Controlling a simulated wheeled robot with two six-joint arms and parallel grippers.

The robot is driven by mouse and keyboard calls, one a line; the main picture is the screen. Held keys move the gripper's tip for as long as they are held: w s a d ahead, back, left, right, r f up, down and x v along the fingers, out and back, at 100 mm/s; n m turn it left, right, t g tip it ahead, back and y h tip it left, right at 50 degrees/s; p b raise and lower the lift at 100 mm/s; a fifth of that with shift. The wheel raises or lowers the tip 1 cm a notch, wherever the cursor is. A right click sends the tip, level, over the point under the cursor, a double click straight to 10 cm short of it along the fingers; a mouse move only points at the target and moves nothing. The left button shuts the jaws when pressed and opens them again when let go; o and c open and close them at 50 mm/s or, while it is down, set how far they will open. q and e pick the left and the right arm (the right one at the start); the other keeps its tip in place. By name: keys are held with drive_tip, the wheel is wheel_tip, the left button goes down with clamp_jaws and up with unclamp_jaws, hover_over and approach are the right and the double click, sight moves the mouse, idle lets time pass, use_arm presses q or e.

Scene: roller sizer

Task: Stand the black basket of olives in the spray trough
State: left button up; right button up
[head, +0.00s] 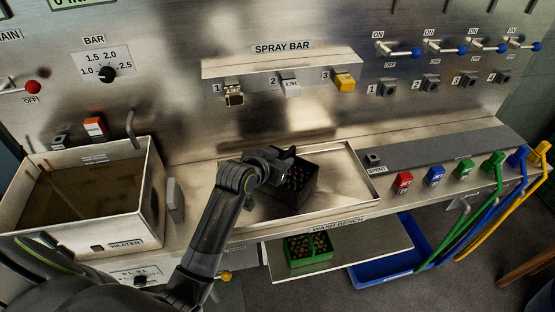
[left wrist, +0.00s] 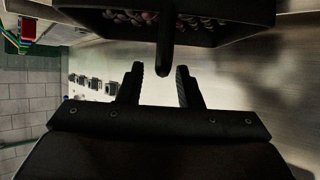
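The black basket (head: 303,181) of dark olives is within the rim of the shallow metal spray trough (head: 350,158), below the spray bar. My arm hides part of it, and I cannot tell whether its base rests flat. My left gripper (head: 287,157) is over the left side of the basket. In the left wrist view the two fingers (left wrist: 161,78) are apart. The basket's handle (left wrist: 165,45) points down between the fingertips with gaps at both sides, and the basket (left wrist: 240,20) with olives fills the top. My right gripper is not in view.
A heater tank (head: 150,210) of brown liquid stands at left. Numbered nozzles hang under the spray bar (head: 285,58). Coloured hose taps (head: 463,169) line the right. A green basket (head: 309,249) of olives sits on the shelf below. The trough's right part is clear.

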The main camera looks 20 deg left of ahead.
use_arm(q)
drive_tip(key=shift+r, duration=0.15)
drive_tip(key=b+v, duration=0.1)
drive_tip(key=v, duration=1.1)
